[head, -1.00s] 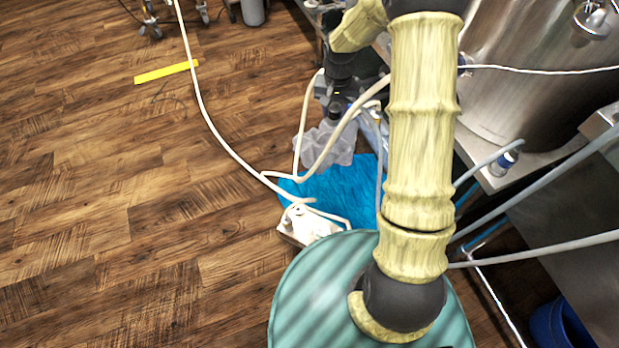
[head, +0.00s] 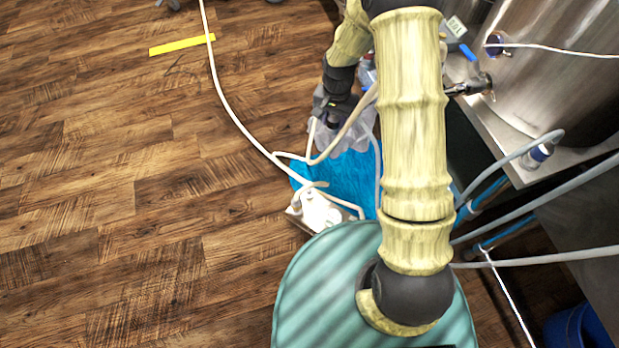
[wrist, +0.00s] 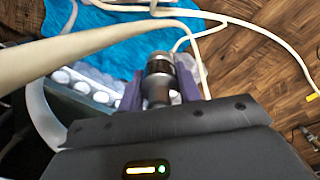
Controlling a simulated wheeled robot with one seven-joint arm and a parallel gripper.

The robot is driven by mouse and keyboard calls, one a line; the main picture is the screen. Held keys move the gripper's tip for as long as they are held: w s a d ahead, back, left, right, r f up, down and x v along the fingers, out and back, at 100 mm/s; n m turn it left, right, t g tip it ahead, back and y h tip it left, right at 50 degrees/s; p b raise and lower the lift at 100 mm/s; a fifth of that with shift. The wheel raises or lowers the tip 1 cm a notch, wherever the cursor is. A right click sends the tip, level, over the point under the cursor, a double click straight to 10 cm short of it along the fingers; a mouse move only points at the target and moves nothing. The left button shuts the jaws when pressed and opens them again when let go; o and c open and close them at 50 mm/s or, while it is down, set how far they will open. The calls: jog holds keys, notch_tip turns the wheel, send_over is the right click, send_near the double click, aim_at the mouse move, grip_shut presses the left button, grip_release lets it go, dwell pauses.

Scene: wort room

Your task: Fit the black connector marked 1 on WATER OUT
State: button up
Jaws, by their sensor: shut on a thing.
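My gripper (head: 328,112) hangs over the floor left of my arm in the head view. In the wrist view its purple fingers (wrist: 159,88) are shut on a dark grey and black cylindrical connector (wrist: 160,68). No number can be read on it. A cream hose (wrist: 90,42) crosses close to the wrist camera, and another runs near the connector. I cannot make out WATER OUT lettering or pick out that port in either view.
A blue cloth or mat (head: 352,172) lies on the wood floor, with a white box-like item (head: 318,212) at its near edge. A pale hose (head: 222,110) crosses the floor. A steel vessel (head: 560,85) stands right, with grey hoses before it. The floor at left is mostly clear.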

jog(key=s+a+f+m+b, duration=0.1)
jog(key=s+a+f+b, duration=0.1)
jog(key=f, duration=0.4)
jog(key=s+a+f+b, duration=0.2)
jog(key=f+b, duration=0.1)
jog(key=f, duration=0.4)
jog(key=s+a+f+m+b, duration=0.1)
jog(key=s+a+f+b, duration=0.1)
jog(key=f, duration=0.4)
jog(key=shift+a+f+m+b, duration=0.35)
jog(key=shift+a+b, duration=0.15)
jog(key=shift+b, duration=0.35)
jog(key=shift+f, duration=0.15)
jog(key=b, duration=0.5)
send_over(309, 190)
notch_tip(309, 190, down, 5)
jog(key=shift+d+f, duration=0.1)
jog(key=shift+f+b, duration=0.45)
jog(key=shift+f, duration=0.4)
jog(key=shift+p, duration=0.4)
jog(key=shift+f+b, duration=0.6)
jog(key=shift+f, duration=0.7)
jog(key=o, duration=1.1)
jog(key=shift+o, duration=0.2)
